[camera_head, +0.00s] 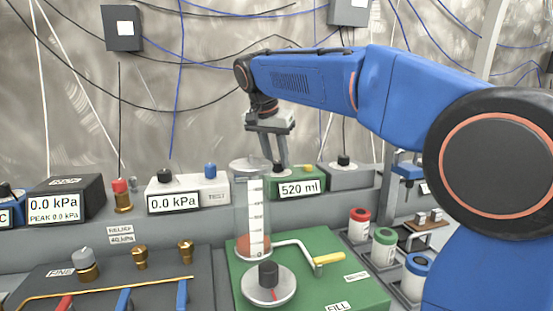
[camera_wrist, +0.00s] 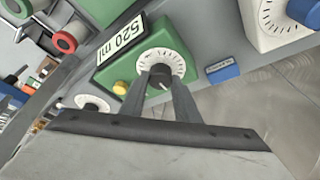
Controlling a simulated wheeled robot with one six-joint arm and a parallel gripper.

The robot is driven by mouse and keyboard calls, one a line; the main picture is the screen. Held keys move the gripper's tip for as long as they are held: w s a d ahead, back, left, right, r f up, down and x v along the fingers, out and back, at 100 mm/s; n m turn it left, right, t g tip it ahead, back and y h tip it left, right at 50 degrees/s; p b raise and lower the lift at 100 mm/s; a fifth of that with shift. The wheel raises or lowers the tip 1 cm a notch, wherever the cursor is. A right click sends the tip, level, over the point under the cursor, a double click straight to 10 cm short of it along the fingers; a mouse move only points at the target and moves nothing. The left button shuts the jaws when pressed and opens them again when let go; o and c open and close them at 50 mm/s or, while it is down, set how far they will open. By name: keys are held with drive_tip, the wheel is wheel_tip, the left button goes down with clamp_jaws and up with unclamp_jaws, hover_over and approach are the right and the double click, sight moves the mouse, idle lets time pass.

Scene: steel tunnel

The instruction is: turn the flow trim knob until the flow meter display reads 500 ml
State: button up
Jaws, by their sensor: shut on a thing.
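The flow meter is a green box whose display (camera_head: 299,188) reads 520 ml. The display also shows in the wrist view (camera_wrist: 121,38). The flow trim knob (camera_wrist: 160,74) is a small dark knob with a white pointer mark, set on a white graduated dial on top of the green box. My gripper (camera_wrist: 160,80) comes down from above with its two fingers closed on either side of this knob. In the head view my gripper (camera_head: 281,165) reaches down behind the graduated cylinder, and its fingers largely hide the knob there.
A clear graduated cylinder (camera_head: 254,215) stands on a green base in front of the meter. A yellow button (camera_wrist: 119,87) sits beside the dial. A white box reading 0.0 kPa (camera_head: 173,203) is to the left; a grey box with a black knob (camera_head: 344,160) is to the right.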

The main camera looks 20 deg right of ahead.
drive_tip(key=n, duration=0.2)
drive_tip(key=n+y, duration=0.1)
drive_tip(key=n, duration=0.1)
drive_tip(key=n+t+y, duration=0.1)
drive_tip(key=n, duration=0.1)
drive_tip(key=shift+s+d, duration=0.15)
drive_tip(key=shift+d, duration=0.1)
drive_tip(key=n+y, duration=0.2)
drive_tip(key=n, duration=0.3)
drive_tip(key=shift+d, duration=0.1)
drive_tip(key=shift+n, duration=0.3)
drive_tip(key=o, duration=1)
drive_tip(key=shift+o, duration=0.2)
drive_tip(key=shift+r, duration=0.15)
